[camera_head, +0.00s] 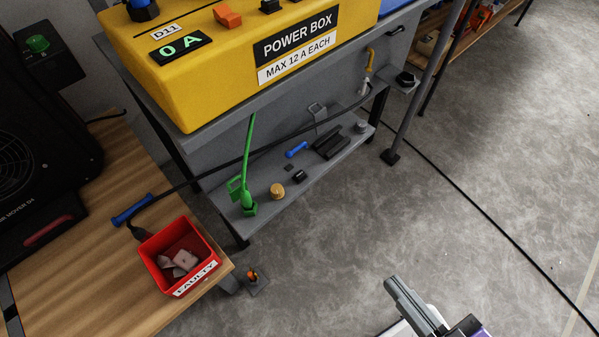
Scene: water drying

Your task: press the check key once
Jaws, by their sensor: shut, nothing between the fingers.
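The yellow power box (215,65) stands on a grey bench, with its top cut off by the upper edge of the picture. Its display (180,47) reads 0 A, beside a label D11. An orange switch (228,17), a blue knob (143,10) and a black part (270,5) show on top. I cannot read any key marked check, so I cannot tell which part it is. My gripper (392,287) is at the bottom right, over the floor, shut and empty. It is well apart from the power box and touches nothing that I can see.
A black air mover (40,130) with a green knob (38,43) stands on the wooden table (95,255) at left. A red FAULTY bin (205,277) sits at its corner. Floor at right is open, crossed by a cable.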

